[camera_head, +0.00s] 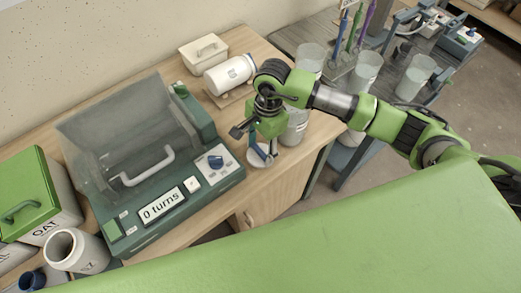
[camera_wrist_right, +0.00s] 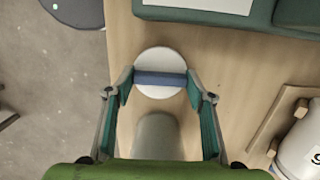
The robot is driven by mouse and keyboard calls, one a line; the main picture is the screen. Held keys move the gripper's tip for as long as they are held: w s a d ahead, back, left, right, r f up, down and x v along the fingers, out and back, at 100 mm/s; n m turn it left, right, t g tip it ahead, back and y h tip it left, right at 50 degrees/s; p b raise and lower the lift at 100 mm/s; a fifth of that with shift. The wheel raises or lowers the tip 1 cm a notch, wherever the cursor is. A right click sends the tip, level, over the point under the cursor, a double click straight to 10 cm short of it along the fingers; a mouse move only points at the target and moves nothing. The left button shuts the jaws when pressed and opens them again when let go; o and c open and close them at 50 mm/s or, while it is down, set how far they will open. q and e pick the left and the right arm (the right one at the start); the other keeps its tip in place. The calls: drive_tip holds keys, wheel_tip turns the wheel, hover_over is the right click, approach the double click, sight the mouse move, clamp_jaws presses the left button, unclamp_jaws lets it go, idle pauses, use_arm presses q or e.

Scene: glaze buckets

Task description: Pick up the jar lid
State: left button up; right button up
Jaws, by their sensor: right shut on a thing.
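The jar lid (camera_wrist_right: 160,86) is a white disc with a blue bar handle (camera_wrist_right: 160,78). In the wrist view it sits between the fingertips of my right gripper (camera_wrist_right: 157,80), which is shut on the handle's two ends. In the head view my right gripper (camera_head: 259,150) points down at the lid (camera_head: 258,161), near the front edge of the wooden bench. I cannot tell whether the lid touches the bench. A pale jar (camera_head: 296,127) stands just right of the gripper, partly hidden by my arm. My left gripper is not in view.
A green machine (camera_head: 126,229) with a clear cover and a "0 turns" display stands to the left. A white jar (camera_head: 229,74) lies on a wooden rest behind. Several buckets (camera_head: 416,77) stand on the grey table at right.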

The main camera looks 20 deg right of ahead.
wheel_tip(320, 180, up, 2)
drive_tip(key=shift+w+r+b, duration=0.1)
drive_tip(key=shift+b, duration=0.6)
drive_tip(key=s+a+r, duration=0.3)
drive_tip(key=s+r, duration=0.3)
drive_tip(key=r, duration=0.2)
drive_tip(key=s+a+r, duration=0.3)
drive_tip(key=s+r, duration=0.4)
drive_tip(key=r, duration=0.1)
drive_tip(key=shift+r, duration=0.1)
